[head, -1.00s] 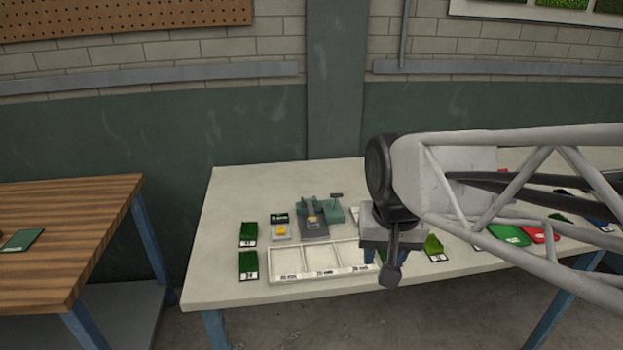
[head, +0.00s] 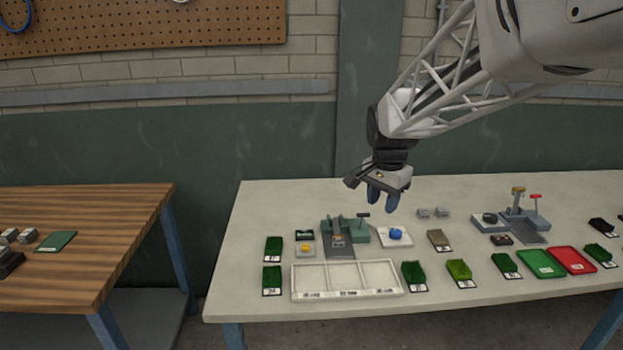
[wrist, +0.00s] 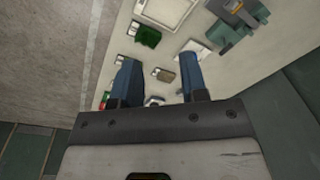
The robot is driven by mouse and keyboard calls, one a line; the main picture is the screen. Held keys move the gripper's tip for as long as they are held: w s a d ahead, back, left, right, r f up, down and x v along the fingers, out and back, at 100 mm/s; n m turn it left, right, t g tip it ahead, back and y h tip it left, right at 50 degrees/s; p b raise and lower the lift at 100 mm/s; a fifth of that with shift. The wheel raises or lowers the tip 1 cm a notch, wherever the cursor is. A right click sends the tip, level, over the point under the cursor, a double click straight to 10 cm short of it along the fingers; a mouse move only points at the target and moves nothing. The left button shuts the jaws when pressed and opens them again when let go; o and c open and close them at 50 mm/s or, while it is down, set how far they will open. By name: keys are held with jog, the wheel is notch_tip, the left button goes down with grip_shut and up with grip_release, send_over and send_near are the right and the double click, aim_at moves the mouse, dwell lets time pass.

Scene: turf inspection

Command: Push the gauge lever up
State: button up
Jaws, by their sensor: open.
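A green gauge-like device (head: 333,229) with a grey sloped plate stands at the back left of the white table. A thin lever with a dark top (head: 362,221) rises at its right side. A second, grey device (head: 524,220) with a red-topped lever (head: 535,197) stands farther right; I cannot tell from the frames which one is the gauge. My gripper (head: 382,200) is open and empty, pointing down above the table, up and right of the green device. In the wrist view, my blue fingers (wrist: 158,68) are apart, and the green device (wrist: 238,25) is at top right.
A white three-compartment tray (head: 346,262) lies in front of the green device. A blue item on a white pad (head: 396,235) is right of the lever. Turf samples, a green tray (head: 541,264) and a red tray (head: 573,261) line the front. A wooden table (head: 75,240) is at left.

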jog(key=w+d+f+m, duration=0.1)
jog(key=w+f+m, duration=0.35)
jog(key=w, duration=0.75)
jog(key=m+g, duration=0.1)
jog(key=m, duration=0.3)
send_over(365, 216)
jog(key=w, duration=0.1)
jog(key=shift+n, duration=0.25)
notch_tip(365, 216, down, 8)
jog(key=shift+w, duration=0.1)
jog(key=shift+f, duration=0.1)
jog(key=shift+s+f, duration=0.15)
jog(key=shift+f, duration=1.8)
jog(key=shift+s+f, duration=0.1)
jog(key=shift+f, duration=1.85)
grip_shut()
jog(key=shift+f, duration=0.1)
jog(key=shift+s, duration=0.1)
